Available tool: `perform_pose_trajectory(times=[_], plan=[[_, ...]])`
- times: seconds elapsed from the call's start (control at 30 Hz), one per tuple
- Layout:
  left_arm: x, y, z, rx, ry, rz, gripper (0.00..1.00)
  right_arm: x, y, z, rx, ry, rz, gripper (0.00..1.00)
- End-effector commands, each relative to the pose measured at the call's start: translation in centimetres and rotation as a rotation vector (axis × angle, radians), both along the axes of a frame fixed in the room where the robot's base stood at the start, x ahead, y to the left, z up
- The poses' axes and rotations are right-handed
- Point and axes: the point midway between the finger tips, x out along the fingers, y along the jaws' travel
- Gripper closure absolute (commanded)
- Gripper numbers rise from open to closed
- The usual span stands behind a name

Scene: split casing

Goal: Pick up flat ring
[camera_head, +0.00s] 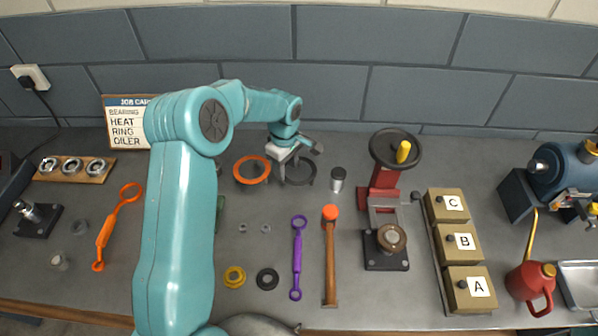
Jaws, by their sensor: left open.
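A dark flat ring (267,279) lies on the grey bench near the front, just right of a yellow ring-shaped part (234,276). I cannot tell for certain which ring the task means. Another dark ring (300,182) lies farther back, partly hidden by my left gripper, with an orange ring (252,181) to its left. My left gripper (300,162) is open and empty above the back dark ring; contact cannot be told. It is well behind the front dark ring. My right gripper is out of view.
A purple wrench-like tool (298,258) and an orange-headed hammer (330,255) lie right of the front rings. A red press (384,185) with a handwheel, lettered boxes (463,243) and a red oil can (530,285) stand further right. My left arm covers the bench left of centre.

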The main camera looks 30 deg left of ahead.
Motion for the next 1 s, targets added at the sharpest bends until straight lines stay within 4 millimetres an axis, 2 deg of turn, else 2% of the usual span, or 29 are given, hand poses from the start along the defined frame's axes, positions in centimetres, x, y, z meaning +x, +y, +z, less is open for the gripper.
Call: perform_pose_trajectory(times=[0.03, 0.13, 0.23, 1.0], plan=[[0.1, 0.0, -1.2, -0.001, 0.004, 0.000, 0.53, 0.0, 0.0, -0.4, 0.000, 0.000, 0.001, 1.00], [0.4, 0.0, -3.0, -0.001, 0.004, 0.000, 0.53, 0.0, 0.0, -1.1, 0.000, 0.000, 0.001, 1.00], [0.5, 0.0, -4.0, 0.000, 0.002, 0.000, 0.53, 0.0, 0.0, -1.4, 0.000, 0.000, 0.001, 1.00], [0.5, 0.1, -4.3, 0.000, 0.001, 0.000, 0.53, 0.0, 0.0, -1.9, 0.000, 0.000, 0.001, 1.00]])
